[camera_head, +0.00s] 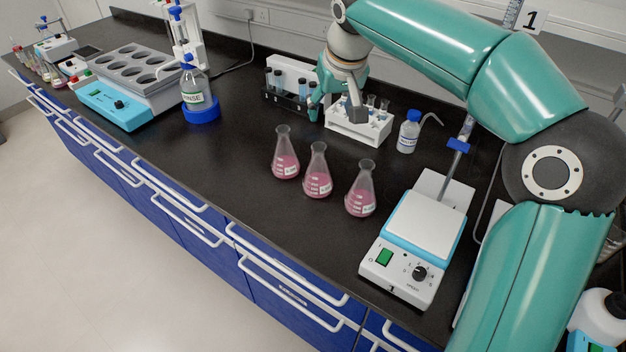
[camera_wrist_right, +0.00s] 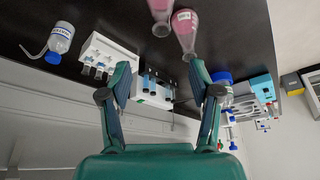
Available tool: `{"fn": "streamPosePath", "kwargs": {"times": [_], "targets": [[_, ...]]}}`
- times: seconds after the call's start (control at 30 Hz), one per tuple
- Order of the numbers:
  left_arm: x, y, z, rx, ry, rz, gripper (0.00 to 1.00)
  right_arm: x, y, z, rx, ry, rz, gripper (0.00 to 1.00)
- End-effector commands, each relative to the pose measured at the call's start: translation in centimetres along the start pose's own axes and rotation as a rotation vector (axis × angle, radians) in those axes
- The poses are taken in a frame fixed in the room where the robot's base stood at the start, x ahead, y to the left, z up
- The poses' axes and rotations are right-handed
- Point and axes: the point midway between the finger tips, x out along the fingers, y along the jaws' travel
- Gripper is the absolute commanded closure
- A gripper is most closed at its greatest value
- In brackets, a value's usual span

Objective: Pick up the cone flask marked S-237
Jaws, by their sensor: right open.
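Three cone flasks with pink liquid stand upright in a slanting row on the black bench: a left one (camera_head: 286,166), a middle one (camera_head: 318,184) and a right one (camera_head: 360,202). Their white labels are too small to read, so I cannot tell which is S-237. My right gripper (camera_head: 335,108) is open and empty, behind the flasks and over the area of the tube racks. The right wrist view shows its spread fingers (camera_wrist_right: 160,74), with one flask (camera_wrist_right: 185,33) past the right fingertip and part of another (camera_wrist_right: 161,14) at the top edge. My left gripper is out of view.
A white tube rack (camera_head: 360,130) and a dark tube rack (camera_head: 288,98) stand behind the flasks. A wash bottle (camera_head: 408,134) is right of them. A hotplate stirrer (camera_head: 420,232) stands right of the flasks. The bench left and in front of the flasks is clear.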

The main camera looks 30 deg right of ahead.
Motion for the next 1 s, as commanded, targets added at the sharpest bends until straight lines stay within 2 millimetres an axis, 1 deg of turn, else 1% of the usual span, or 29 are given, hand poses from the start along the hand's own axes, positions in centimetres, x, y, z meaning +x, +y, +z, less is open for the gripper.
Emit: {"fn": "streamPosePath", "kwargs": {"times": [0.03,0.1,0.27,0.37,0.6,0.7,0.8,1.0], "targets": [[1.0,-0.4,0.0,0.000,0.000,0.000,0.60,0.9,0.0,0.4,0.000,0.001,0.000,0.37],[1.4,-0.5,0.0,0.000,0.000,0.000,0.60,1.5,0.0,0.6,0.000,0.000,0.000,0.37],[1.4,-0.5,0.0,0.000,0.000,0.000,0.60,3.1,0.1,0.6,0.001,-0.004,0.002,0.37],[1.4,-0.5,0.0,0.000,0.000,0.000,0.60,4.9,0.3,0.7,0.004,-0.006,0.003,0.37],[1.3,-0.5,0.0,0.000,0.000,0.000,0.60,10.1,0.4,0.7,0.008,-0.005,0.004,0.37],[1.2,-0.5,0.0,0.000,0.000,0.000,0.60,11.6,0.4,0.7,0.007,-0.005,0.004,0.37],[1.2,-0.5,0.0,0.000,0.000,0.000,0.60,12.5,0.4,0.6,0.007,-0.002,0.004,0.37],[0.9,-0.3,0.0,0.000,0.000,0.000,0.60,13.6,0.5,0.5,0.007,-0.003,0.004,0.37]]}}
